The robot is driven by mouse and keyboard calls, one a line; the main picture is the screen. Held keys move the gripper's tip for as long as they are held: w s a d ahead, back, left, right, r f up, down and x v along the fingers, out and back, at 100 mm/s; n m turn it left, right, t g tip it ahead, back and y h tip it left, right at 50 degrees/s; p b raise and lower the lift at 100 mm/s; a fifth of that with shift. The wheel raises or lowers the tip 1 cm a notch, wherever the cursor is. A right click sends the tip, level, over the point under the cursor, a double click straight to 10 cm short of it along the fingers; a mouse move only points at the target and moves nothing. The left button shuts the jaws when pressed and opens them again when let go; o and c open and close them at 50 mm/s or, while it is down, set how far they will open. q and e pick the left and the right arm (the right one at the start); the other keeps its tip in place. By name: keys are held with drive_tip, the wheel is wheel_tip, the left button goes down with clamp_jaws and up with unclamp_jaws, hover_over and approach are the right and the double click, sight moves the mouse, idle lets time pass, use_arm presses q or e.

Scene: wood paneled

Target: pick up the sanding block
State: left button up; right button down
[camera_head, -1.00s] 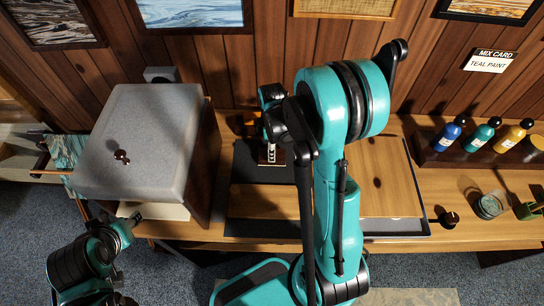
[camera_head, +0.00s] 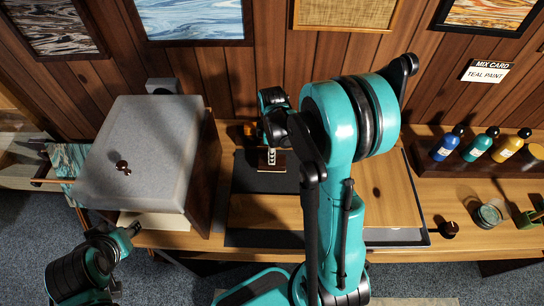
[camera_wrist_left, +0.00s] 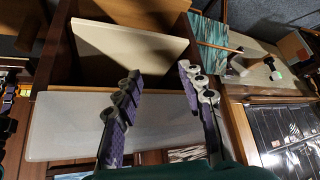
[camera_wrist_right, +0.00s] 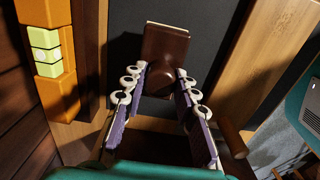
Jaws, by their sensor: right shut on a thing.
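The sanding block (camera_wrist_right: 166,45) is a dark brown block with a pale edge and a round brown knob. In the right wrist view it lies straight ahead over a dark grey surface. My right gripper (camera_wrist_right: 160,82) is shut on its knob, one finger on each side. In the head view the block (camera_head: 271,161) shows at the bench's back, below my right gripper (camera_head: 271,148), partly hidden by my arm. I cannot tell whether it touches the surface under it. My left gripper (camera_wrist_left: 163,78) is open and empty, near the grey-topped cabinet; it also shows in the head view (camera_head: 130,232).
The grey-topped cabinet (camera_head: 150,150) stands left of the block. A wooden board (camera_head: 385,190) lies on the bench beneath my right arm. A rack of paint bottles (camera_head: 443,146), a small jar (camera_head: 488,214) and a dark knob (camera_head: 449,229) are at the right. An orange-and-green object (camera_wrist_right: 46,45) is close by.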

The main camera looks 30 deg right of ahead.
drive_tip(key=s+d+r+p, duration=0.2)
drive_tip(key=s+d+r, duration=0.3)
drive_tip(key=s+r, duration=0.3)
drive_tip(key=shift+s+d+r, duration=0.15)
drive_tip(key=shift+s+d, duration=0.05)
drive_tip(key=shift+s, duration=1)
